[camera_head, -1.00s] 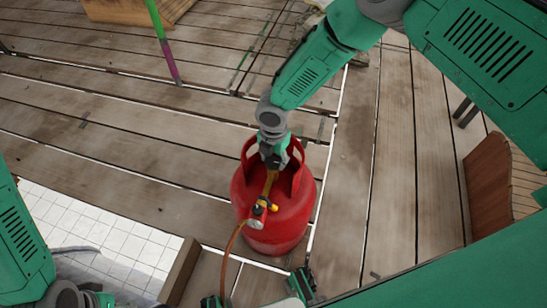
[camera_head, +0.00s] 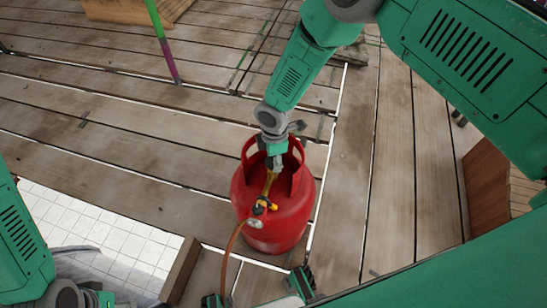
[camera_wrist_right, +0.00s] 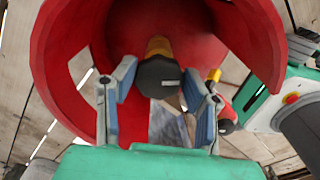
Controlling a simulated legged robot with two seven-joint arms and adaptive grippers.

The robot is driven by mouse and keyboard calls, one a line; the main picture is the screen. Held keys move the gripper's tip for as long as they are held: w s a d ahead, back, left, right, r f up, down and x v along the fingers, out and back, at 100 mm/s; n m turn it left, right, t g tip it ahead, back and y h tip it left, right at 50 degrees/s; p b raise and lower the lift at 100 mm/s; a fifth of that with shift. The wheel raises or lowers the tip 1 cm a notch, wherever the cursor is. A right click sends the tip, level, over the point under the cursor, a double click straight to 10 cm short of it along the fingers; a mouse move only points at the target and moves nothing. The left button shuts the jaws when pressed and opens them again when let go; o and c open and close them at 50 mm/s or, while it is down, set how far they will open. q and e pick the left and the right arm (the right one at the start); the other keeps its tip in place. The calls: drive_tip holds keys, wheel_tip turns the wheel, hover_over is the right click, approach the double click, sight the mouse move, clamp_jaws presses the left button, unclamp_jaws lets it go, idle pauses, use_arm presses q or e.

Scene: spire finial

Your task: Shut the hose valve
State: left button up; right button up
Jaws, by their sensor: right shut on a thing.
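The red gas cylinder (camera_head: 272,212) stands upright on the wooden deck. A yellow and black valve fitting (camera_head: 267,203) sits at its front, and the orange hose (camera_head: 230,262) runs down from it. My right gripper (camera_head: 273,166) points down into the cylinder's red collar, above the fitting. In the right wrist view, my right gripper's (camera_wrist_right: 160,105) two fingers are on either side of a black cap with a yellow body (camera_wrist_right: 158,76), shut on it. Finger contact is hard to see.
The red collar (camera_wrist_right: 70,60) rises around the fitting and close to my right fingers. A green and purple pole (camera_head: 163,45) and a wooden box (camera_head: 135,10) stand at the back left. White tiles (camera_head: 105,235) lie at the lower left. The deck left of the cylinder is clear.

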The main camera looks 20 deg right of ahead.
drive_tip(key=m, duration=0.4)
drive_tip(key=shift+w+d+r+m, duration=0.1)
drive_tip(key=shift+w+r+m, duration=0.05)
drive_tip(key=shift+m, duration=0.15)
drive_tip(key=m, duration=0.4)
drive_tip(key=shift+m, duration=0.3)
drive_tip(key=o, duration=1.2)
drive_tip(key=shift+c, duration=0.2)
drive_tip(key=shift+s, duration=0.2)
wheel_tip(320, 180, up, 12)
